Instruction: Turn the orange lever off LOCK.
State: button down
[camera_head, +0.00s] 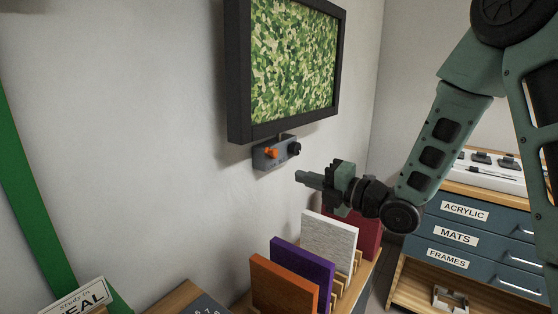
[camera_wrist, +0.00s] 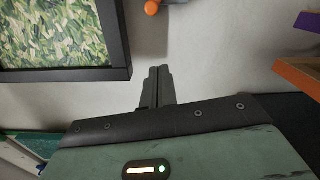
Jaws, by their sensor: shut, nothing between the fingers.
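The orange lever (camera_head: 271,153) sits on a small grey-blue box (camera_head: 268,163) on the wall, just below the framed green picture. A dark knob (camera_head: 294,149) is on the same box, to the right of the lever. No LOCK lettering can be read. In the wrist view the lever's orange tip (camera_wrist: 152,7) shows at the top edge, and the rest is cut off. My gripper (camera_head: 299,176) is shut and empty, to the right of the box and a little lower, apart from the lever. In the wrist view my closed fingers (camera_wrist: 159,72) point toward the wall.
The black-framed picture (camera_head: 233,115) hangs above the box. Below my gripper stand orange (camera_head: 283,285), purple (camera_head: 302,267), white (camera_head: 328,236) and red panels in a wooden rack. A labelled drawer cabinet (camera_head: 480,235) is at the right. The wall left of the box is clear.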

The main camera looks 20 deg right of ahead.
aim_at(274, 153)
jog(key=w+a+p, duration=0.3)
jog(key=w+p, duration=0.1)
jog(key=w, duration=0.7)
jog(key=shift+r, duration=0.35)
jog(key=shift+w+d+r+m+b, duration=0.15)
jog(key=shift+r+m+b, duration=0.4)
jog(key=shift+m, duration=0.65)
jog(key=w+d+r+m, duration=0.1)
jog(key=m, duration=0.2)
jog(key=d+r+m, duration=0.1)
jog(key=m, duration=0.3)
jog(key=w+d+r+m, duration=0.1)
jog(key=d+m, duration=0.1)
jog(key=m, duration=0.2)
jog(key=shift+w, duration=0.3)
dwell(0.4)
